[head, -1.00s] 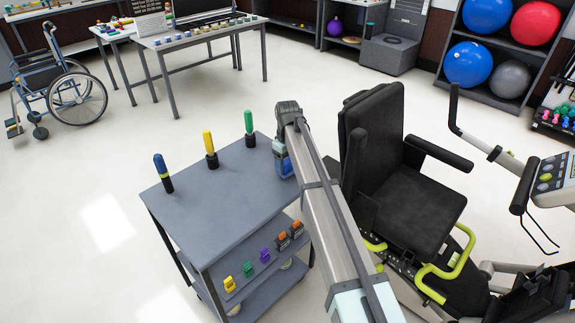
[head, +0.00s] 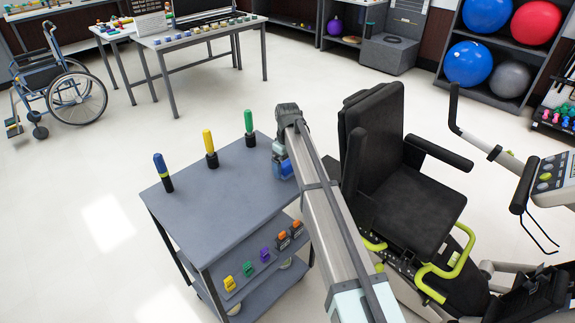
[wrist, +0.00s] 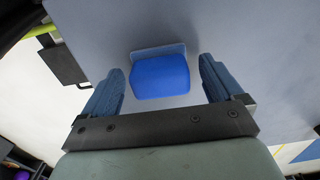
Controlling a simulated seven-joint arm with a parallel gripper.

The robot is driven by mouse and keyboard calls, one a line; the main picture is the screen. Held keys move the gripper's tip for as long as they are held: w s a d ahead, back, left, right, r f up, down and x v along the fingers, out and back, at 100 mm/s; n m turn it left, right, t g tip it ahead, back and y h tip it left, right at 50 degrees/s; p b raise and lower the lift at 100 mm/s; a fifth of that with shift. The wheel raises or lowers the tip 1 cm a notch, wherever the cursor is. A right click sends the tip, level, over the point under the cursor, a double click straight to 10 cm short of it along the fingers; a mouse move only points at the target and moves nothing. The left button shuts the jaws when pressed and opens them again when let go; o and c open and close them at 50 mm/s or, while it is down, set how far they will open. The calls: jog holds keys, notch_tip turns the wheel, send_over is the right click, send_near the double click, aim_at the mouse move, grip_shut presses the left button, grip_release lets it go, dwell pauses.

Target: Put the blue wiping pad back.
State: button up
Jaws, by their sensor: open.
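The blue wiping pad (head: 287,169) is on the grey cart's top (head: 225,190), near its right edge. In the wrist view the pad (wrist: 161,76) shows a bright blue face with a paler blue-grey strip along its far side. My gripper (wrist: 160,70) is open, with one finger to each side of the pad and a gap between each finger and it. In the head view my gripper (head: 279,155) is just above the pad, and my arm hides part of this area.
Blue (head: 163,172), yellow (head: 210,148) and green (head: 249,128) upright handles in black bases stand along the cart top. Several coloured clips (head: 248,268) sit on the lower shelf. The black stepper seat (head: 410,200) is close on the right. The middle of the cart top is clear.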

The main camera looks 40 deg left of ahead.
aim_at(288, 163)
notch_tip(288, 163, up, 12)
jog(key=shift+r, duration=0.15)
dwell(0.4)
